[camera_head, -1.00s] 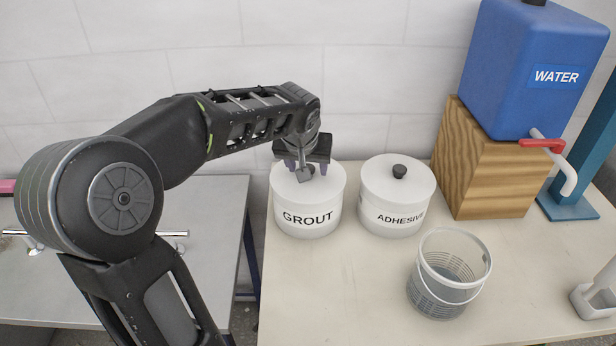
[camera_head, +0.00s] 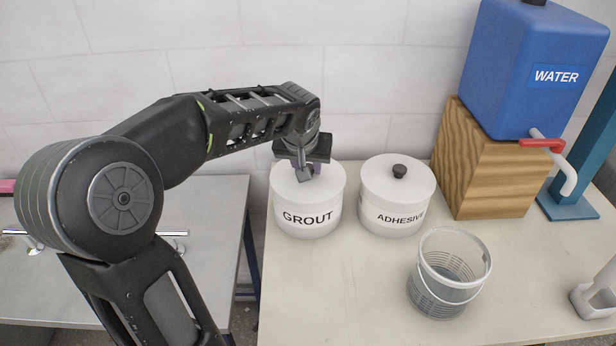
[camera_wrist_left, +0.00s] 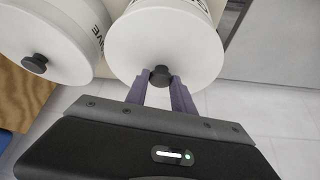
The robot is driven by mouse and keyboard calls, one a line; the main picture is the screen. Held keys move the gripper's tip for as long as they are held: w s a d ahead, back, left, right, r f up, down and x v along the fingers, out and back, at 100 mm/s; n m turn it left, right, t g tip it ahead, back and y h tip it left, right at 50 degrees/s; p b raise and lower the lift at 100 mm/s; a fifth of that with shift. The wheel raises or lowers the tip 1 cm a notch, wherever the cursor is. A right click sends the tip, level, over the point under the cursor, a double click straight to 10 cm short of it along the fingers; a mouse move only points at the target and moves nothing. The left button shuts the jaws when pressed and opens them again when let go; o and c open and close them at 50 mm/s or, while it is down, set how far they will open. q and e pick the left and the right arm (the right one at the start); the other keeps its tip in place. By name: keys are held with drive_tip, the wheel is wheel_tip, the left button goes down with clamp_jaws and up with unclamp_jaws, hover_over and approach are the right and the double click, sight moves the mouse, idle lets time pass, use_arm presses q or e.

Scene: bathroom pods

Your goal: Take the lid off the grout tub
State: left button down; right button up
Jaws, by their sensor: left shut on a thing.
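The white grout tub (camera_head: 308,217) stands on the bench with its white lid (camera_head: 328,176) seated on top. My left gripper (camera_head: 304,172) comes down over the lid and is shut on its dark knob. In the left wrist view the two purple-grey fingers of my left gripper (camera_wrist_left: 161,84) close on either side of the dark lid knob (camera_wrist_left: 160,74), and the lid (camera_wrist_left: 165,40) fills the top middle. The gripper hides most of the knob in the head view. My right gripper is not in view.
The white adhesive tub (camera_head: 392,212) with its black-knobbed lid stands just right of the grout tub. A clear bucket (camera_head: 447,290) stands in front. A blue water tank (camera_head: 535,70) sits on a wooden block (camera_head: 485,175). The front left of the bench (camera_head: 330,295) is clear.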

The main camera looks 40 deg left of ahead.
use_arm(q)
wheel_tip(320, 180, up, 10)
idle(0.7)
drive_tip(key=shift+f, duration=0.15)
idle(0.6)
